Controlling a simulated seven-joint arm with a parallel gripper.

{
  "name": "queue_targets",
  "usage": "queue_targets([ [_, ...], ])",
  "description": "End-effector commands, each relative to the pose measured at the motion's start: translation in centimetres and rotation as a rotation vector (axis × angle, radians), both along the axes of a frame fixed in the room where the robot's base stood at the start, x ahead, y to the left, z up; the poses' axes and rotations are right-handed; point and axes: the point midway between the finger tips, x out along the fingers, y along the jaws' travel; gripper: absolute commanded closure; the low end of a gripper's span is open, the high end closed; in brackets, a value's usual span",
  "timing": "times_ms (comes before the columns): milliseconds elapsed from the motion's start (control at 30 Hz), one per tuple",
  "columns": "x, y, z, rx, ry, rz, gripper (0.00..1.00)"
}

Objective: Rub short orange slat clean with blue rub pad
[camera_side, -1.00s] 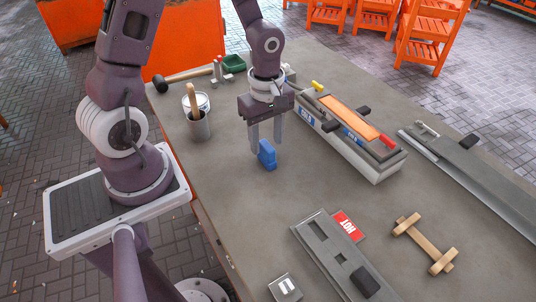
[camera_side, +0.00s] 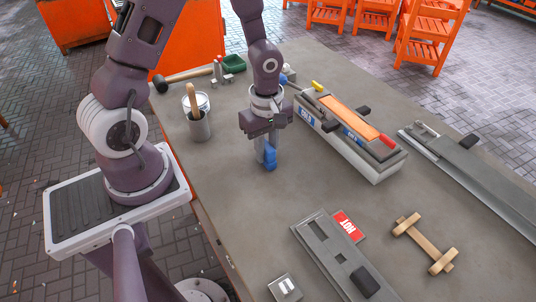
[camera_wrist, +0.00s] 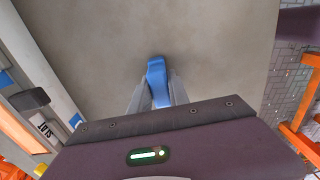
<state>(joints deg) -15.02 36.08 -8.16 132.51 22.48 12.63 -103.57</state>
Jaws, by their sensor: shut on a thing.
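The blue rub pad (camera_side: 270,157) stands on the grey table, between the fingers of my gripper (camera_side: 265,157). My gripper points down and is shut on the pad; the wrist view shows a finger on each side of the blue pad (camera_wrist: 157,80). The short orange slat (camera_side: 344,114) lies in the long grey fixture (camera_side: 360,155) to the right of my gripper, with dark clamp blocks beside it. Part of the slat (camera_wrist: 20,132) shows at the left edge of the wrist view. Any dirt on the slat is too small to tell.
A metal cup with a wooden-handled brush (camera_side: 198,122) stands left of my gripper. A grey mould plate (camera_side: 335,255) with a red HOT sign (camera_side: 347,225) lies at the front. A wooden piece (camera_side: 426,244) lies front right. The table between pad and mould plate is clear.

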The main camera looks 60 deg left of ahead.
Motion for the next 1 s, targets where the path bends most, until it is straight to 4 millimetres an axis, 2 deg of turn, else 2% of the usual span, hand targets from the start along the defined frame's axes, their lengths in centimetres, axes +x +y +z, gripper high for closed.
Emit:
queue_targets([
  [1000,0.1,0.1,7.8,0.002,-0.003,0.001,1.00],
])
